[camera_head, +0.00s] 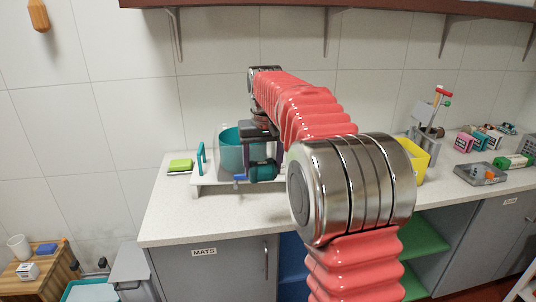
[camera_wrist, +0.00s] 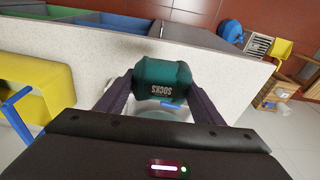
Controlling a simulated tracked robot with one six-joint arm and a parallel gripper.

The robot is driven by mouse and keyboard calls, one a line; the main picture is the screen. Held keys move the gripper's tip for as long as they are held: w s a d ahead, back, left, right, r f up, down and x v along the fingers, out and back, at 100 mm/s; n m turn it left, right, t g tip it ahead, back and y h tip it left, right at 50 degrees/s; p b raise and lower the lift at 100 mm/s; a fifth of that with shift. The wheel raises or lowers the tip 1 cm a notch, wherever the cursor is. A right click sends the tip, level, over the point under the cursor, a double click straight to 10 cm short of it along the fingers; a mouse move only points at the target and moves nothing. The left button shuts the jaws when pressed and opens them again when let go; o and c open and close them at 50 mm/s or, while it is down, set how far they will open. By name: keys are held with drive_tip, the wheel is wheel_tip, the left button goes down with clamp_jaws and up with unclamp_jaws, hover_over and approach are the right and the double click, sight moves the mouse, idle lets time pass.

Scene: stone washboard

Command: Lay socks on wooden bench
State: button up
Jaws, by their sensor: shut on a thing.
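My gripper (camera_head: 262,160) is shut on a dark teal rolled bundle of socks (camera_wrist: 162,82). The label on it reads SOCKS, upside down in the wrist view. In the head view the bundle (camera_head: 264,173) hangs beside the teal tub (camera_head: 231,150), over the counter. The wooden bench (camera_head: 22,270) stands low at the far left of the head view, well away from my gripper. It bears a white cup (camera_head: 19,247), a blue block (camera_head: 46,249) and a small white item. The bench (camera_wrist: 274,88) also shows small at the right of the wrist view.
The tub stands on a white rack (camera_head: 208,184) on the counter (camera_head: 165,215). A green sponge (camera_head: 180,165) lies to its left. A yellow bin (camera_head: 418,158) is right of my arm. A grey bin (camera_head: 131,270) stands on the floor between the counter and the bench. A shelf crosses the wall above.

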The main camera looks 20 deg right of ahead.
drive_tip(key=s+a+f+n, duration=0.1)
drive_tip(key=s+a+f, duration=0.2)
drive_tip(key=a+f, duration=0.2)
drive_tip(key=s+a+f+n, duration=0.1)
drive_tip(key=a+f, duration=0.4)
drive_tip(key=f, duration=0.6)
drive_tip(key=shift+s+a, duration=0.15)
drive_tip(key=shift+s, duration=0.75)
drive_tip(key=shift+s, duration=0.1)
